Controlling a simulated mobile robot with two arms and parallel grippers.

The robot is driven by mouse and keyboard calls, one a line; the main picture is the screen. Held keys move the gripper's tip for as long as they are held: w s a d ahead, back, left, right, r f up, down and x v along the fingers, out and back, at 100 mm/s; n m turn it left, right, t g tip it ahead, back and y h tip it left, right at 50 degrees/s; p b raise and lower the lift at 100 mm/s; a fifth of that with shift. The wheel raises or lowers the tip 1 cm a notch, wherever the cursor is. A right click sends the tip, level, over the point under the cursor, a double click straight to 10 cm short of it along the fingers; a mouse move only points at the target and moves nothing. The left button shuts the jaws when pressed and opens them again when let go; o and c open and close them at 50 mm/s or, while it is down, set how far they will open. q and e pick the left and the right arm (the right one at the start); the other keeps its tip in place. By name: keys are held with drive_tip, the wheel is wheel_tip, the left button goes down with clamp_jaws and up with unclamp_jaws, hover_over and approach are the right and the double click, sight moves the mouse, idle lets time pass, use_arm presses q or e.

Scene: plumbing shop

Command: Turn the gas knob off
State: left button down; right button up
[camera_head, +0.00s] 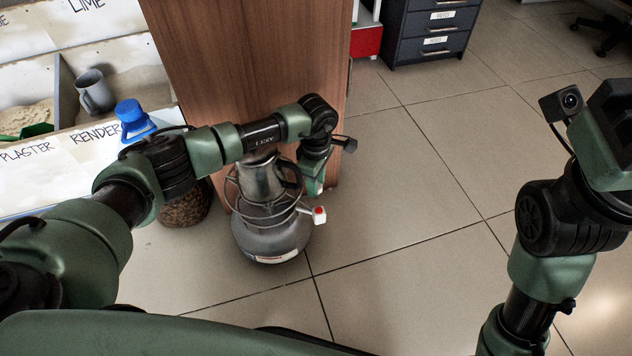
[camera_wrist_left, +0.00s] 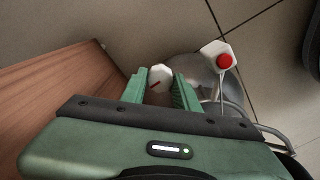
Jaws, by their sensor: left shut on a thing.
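A small white gas knob with a red mark (camera_wrist_left: 160,75) sits between the two green fingers of my left gripper (camera_wrist_left: 161,91) in the left wrist view. The fingers are shut on it. In the head view my left gripper (camera_head: 314,187) points down at the right side of a round grey metal gas burner (camera_head: 272,242). The knob is hidden there behind the gripper. A white block with a red button (camera_head: 319,215) sticks out from the burner just beside the gripper; it also shows in the left wrist view (camera_wrist_left: 224,62). My right gripper's fingers are not visible.
A metal jug (camera_head: 259,178) stands on the burner inside a wire frame. A brown wooden panel (camera_head: 245,60) rises right behind. Labelled bins with a grey mug (camera_head: 95,92) are at left. Dark drawers (camera_head: 432,25) stand at the back. The tiled floor at right is clear.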

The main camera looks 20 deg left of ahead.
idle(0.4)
use_arm(q)
drive_tip(key=c, duration=1.1)
unclamp_jaws()
drive_tip(key=shift+o, duration=0.2)
